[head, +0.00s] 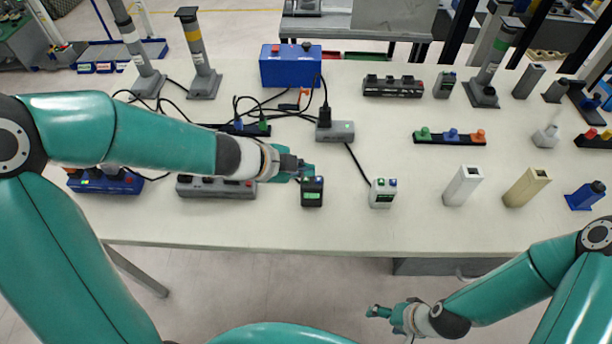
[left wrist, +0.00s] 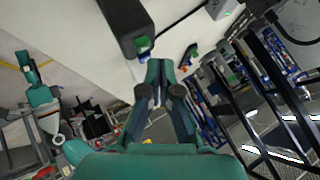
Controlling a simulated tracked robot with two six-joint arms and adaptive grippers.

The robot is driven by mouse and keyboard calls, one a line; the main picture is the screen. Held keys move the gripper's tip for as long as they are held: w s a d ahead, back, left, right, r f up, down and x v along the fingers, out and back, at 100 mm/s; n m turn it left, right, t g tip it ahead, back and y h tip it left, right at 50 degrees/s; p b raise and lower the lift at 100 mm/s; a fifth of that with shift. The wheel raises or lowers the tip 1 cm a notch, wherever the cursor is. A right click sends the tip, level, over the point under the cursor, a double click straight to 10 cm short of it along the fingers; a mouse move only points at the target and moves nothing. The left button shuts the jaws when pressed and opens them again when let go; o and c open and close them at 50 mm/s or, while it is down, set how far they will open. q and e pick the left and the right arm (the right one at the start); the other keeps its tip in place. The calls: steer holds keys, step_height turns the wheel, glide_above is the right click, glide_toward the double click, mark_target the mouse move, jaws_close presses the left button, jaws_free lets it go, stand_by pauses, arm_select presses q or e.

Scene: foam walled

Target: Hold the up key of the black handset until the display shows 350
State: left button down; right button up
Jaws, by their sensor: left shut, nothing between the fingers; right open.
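The black handset (head: 312,192) stands upright near the front middle of the table, its small green display facing me; the digits are too small to read. In the left wrist view the black handset (left wrist: 122,20) shows a green and a blue key at its near end. My left gripper (head: 308,170) is shut and empty, just behind and above the handset's top. In the wrist view my left gripper's fingertips (left wrist: 160,64) lie close beside the blue key; I cannot tell whether they touch it. My right gripper (head: 374,311) is open and empty, in front of the table's edge.
A white handset (head: 383,194) stands to the right of the black one. A grey power strip (head: 215,188) lies under my left arm. Cables and a grey socket box (head: 335,131) are behind. Pale and tan posts (head: 526,187) stand at right. The table's front strip is clear.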

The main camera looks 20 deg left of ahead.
mark_target(304, 180)
arm_select(q)
steer(key=shift+r, duration=0.1)
step_height(304, 180, up, 5)
steer(key=p, duration=0.5)
stand_by(0.7)
